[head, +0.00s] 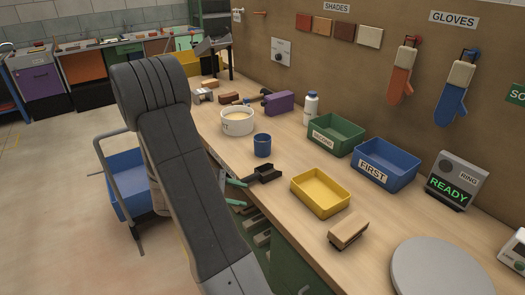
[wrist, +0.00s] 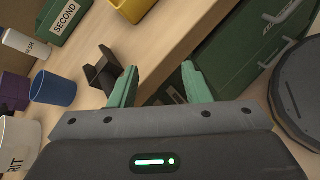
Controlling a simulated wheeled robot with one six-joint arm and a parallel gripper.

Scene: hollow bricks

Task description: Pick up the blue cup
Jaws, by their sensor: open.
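The blue cup (head: 262,145) stands upright on the wooden workbench, near its front edge and beside the white tub. It also shows at the left of the wrist view (wrist: 53,91), outside the jaws. My gripper (head: 237,193) has green fingers and is partly hidden by my arm in the head view. It is at the bench's front edge, nearer to me than the cup and apart from it. In the wrist view my gripper (wrist: 160,86) has its fingers spread, with nothing held between them.
A black holder (head: 265,173) sits at the bench edge between my gripper and the cup. A white tub (head: 237,121), a white bottle (head: 311,108), a yellow bin (head: 320,193), a green bin (head: 336,135) and a blue bin (head: 386,166) stand around. Green drawers (wrist: 262,42) are below the bench.

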